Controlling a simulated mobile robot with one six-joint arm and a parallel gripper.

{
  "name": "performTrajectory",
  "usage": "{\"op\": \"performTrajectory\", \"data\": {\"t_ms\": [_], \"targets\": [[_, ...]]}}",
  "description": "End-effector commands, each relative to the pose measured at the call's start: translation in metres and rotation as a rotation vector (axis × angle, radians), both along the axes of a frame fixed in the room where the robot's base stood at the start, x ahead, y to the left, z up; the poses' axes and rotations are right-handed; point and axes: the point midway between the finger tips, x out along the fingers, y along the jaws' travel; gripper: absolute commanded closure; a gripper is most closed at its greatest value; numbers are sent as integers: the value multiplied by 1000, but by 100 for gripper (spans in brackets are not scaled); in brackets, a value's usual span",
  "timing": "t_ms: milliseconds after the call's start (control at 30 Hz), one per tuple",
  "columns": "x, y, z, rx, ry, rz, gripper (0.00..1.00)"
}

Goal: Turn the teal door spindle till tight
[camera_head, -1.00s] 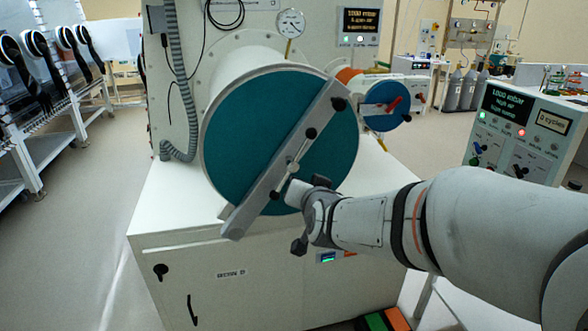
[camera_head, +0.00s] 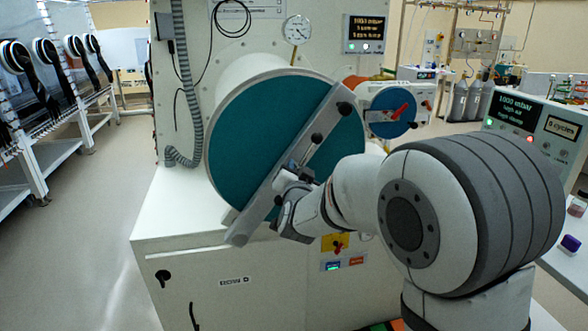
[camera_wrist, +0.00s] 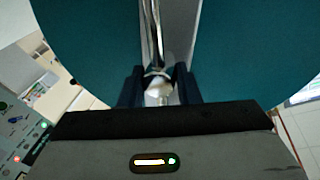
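The large round teal door (camera_head: 255,125) closes the end of a white cylinder, and a grey crossbar (camera_head: 265,208) runs diagonally over it. The door spindle (camera_head: 302,150), a thin metal bar with black knobs, sits at the crossbar's middle. My gripper (camera_head: 290,186) reaches it from the lower right and covers its lower part. In the wrist view, the dark fingers (camera_wrist: 158,88) stand close on either side of the spindle's silver metal (camera_wrist: 153,40), which fills the narrow gap; they look shut on it. The teal door (camera_wrist: 90,40) also shows there behind them.
A smaller blue door (camera_head: 390,112) with a red handle sits right of the teal door. A pressure gauge (camera_head: 297,30) is above. A console (camera_head: 535,125) with a display stands at the right. The floor (camera_head: 85,240) at the left is clear.

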Motion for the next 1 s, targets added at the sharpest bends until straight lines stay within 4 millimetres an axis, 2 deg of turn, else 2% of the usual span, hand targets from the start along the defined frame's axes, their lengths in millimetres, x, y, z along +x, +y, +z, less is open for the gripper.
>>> {"op": "performTrajectory", "data": {"t_ms": [267,667,1000], "targets": [[3,0,0,0,0,0,70],[2,0,0,0,0,0,100],[2,0,0,0,0,0,100]]}}
